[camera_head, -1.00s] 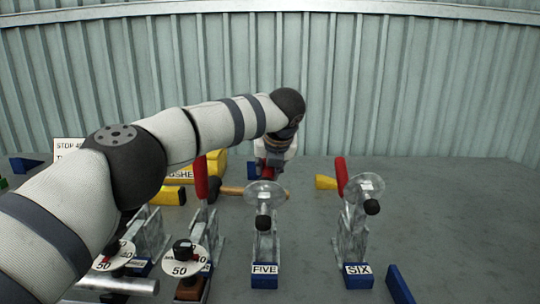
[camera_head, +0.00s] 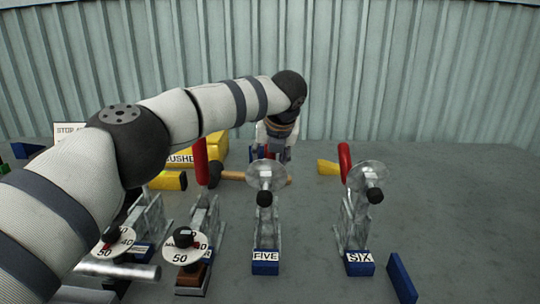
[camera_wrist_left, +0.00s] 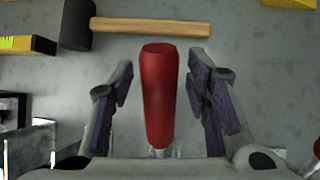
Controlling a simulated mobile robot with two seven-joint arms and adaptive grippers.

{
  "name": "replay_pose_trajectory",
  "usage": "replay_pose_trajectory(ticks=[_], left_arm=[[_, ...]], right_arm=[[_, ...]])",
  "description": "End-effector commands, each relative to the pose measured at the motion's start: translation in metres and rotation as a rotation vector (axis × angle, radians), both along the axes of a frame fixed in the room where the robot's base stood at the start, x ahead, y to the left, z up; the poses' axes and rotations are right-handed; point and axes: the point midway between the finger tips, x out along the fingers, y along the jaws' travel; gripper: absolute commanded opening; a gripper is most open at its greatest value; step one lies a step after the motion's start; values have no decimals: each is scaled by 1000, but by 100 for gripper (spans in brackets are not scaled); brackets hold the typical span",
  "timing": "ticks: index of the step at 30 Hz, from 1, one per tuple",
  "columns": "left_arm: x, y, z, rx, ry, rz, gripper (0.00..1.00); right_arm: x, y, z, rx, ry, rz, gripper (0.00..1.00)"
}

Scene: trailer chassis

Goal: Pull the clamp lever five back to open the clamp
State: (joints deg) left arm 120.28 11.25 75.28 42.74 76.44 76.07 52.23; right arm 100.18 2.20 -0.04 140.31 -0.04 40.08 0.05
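Clamp five (camera_head: 266,232) is a grey metal clamp on a blue base marked FIVE, with a clear round disc in front of its upper part. Its red lever handle (camera_wrist_left: 158,95) stands between the fingers of my left gripper (camera_wrist_left: 160,88) in the left wrist view. The fingers are open, with a gap on each side of the handle. In the head view, my left gripper (camera_head: 275,145) is behind and above clamp five and hides most of the handle. My right gripper is in neither view.
Clamp six (camera_head: 354,220) with its red lever (camera_head: 345,160) stands to the right. Another clamp's red lever (camera_head: 200,162) is on the left. A hammer (camera_wrist_left: 150,27) lies behind the handle. Dials (camera_head: 186,246) stand at front left. The table's right side is mostly clear.

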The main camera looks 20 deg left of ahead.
Motion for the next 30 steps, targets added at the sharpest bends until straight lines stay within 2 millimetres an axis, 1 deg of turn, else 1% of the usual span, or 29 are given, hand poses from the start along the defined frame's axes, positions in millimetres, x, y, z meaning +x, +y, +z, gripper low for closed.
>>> replay_pose_trajectory(ticks=[4,7,15,19,24,30], left_arm=[[0,0,2,0,-1,-1,44],[-6,-5,13,0,-4,-3,44],[-41,-26,72,1,-5,-1,44],[-53,-33,91,0,-3,-1,44],[-59,-37,99,0,-1,0,44],[-59,-37,99,0,0,0,44]], right_arm=[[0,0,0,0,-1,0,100],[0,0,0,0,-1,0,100],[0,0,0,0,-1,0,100],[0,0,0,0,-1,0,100],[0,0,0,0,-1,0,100],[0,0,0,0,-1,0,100]])
